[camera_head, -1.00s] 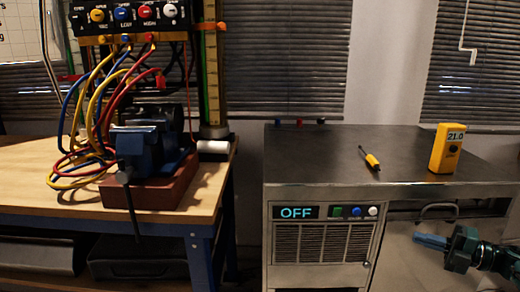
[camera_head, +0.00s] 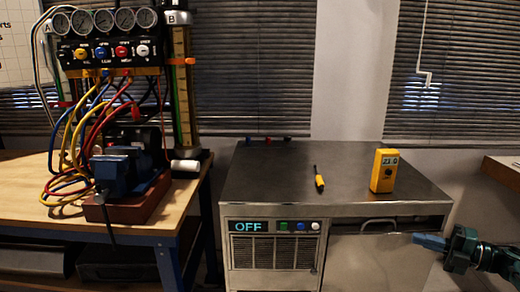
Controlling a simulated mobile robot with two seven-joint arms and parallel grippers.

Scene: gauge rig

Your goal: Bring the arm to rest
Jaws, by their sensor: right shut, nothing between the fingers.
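My right gripper (camera_head: 430,242) shows at the lower right, its arm coming in from the right edge. Its blue fingers are shut with nothing between them. It is in front of the steel cabinet's (camera_head: 262,196) right side, below the level of the top and apart from the things on it. A yellow meter (camera_head: 384,172) stands upright on the cabinet top, its small display hard to read. A yellow and black pen-like probe (camera_head: 319,181) lies to its left. My left gripper is not in view.
The cabinet's front panel (camera_head: 275,227) reads OFF. At left, a wooden workbench (camera_head: 25,183) holds a blue vise (camera_head: 120,172) on a red block. Coloured hoses run to a gauge panel (camera_head: 110,50). Another table edge (camera_head: 503,167) shows at far right. The cabinet top is mostly clear.

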